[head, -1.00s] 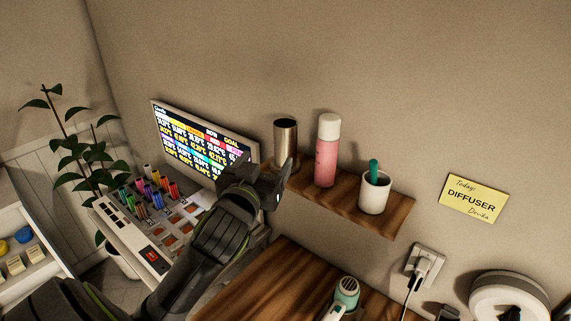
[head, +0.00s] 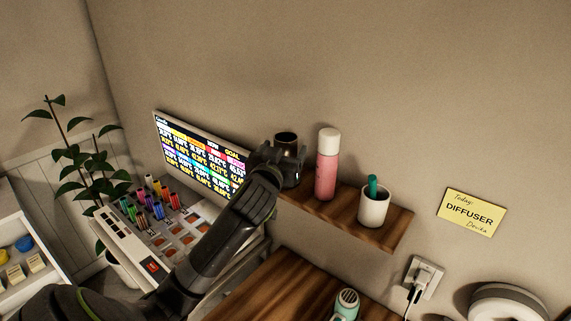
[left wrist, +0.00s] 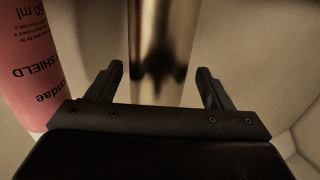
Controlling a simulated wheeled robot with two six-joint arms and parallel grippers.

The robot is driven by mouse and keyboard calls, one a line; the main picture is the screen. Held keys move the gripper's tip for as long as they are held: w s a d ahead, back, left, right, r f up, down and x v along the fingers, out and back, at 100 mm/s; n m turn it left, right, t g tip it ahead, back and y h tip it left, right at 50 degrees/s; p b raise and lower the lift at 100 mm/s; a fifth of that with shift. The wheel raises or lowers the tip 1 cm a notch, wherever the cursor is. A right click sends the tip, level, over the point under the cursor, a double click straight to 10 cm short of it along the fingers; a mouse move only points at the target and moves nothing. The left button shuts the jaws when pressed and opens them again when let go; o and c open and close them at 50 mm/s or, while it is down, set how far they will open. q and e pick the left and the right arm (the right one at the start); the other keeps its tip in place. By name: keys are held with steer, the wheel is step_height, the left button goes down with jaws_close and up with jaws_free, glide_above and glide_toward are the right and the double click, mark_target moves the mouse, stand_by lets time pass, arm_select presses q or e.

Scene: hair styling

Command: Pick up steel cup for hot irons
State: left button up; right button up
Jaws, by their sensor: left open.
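The steel cup (head: 286,139) stands upright at the left end of the wooden wall shelf (head: 335,215). In the head view my left gripper (head: 284,163) is in front of it and hides most of its body. In the left wrist view the shiny cup (left wrist: 162,45) stands between and beyond the two open fingers of my left gripper (left wrist: 160,85). There is a gap between each finger and the cup's sides. My right gripper is not in view.
A pink spray bottle (head: 327,165) stands just right of the cup and shows close by in the left wrist view (left wrist: 28,70). A white cup with a green-handled item (head: 374,207) is further right. A screen (head: 198,155) is left of the shelf, and the wall is close behind.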

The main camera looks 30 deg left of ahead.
arm_select(q)
steer(key=shift+p+x, duration=0.5)
steer(key=shift+x, duration=1.2)
steer(key=shift+d, duration=0.15)
jaws_close()
